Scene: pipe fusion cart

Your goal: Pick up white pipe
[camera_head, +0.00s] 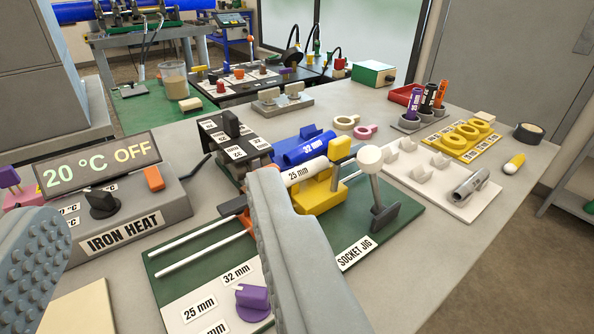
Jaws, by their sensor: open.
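The white pipe (304,172), labelled 25 mm, lies level in the socket jig, by the yellow clamp block (318,196). Its near end is close to my right finger in the picture. My gripper (150,205) is open and empty. One finger shows at the lower left and the other rises in front of the jig's middle. The right finger covers part of the green jig base (385,245) and part of its rails. A blue piece (307,150) labelled 32 mm sits just behind the white pipe.
A lever with a white knob (369,157) stands right of the pipe. The iron heat box (130,215), showing 20 °C OFF, stands at left. A black labelled block (232,140) is behind the jig. A white holder plate (440,185) is at right. Bare bench (455,245) lies right of the jig.

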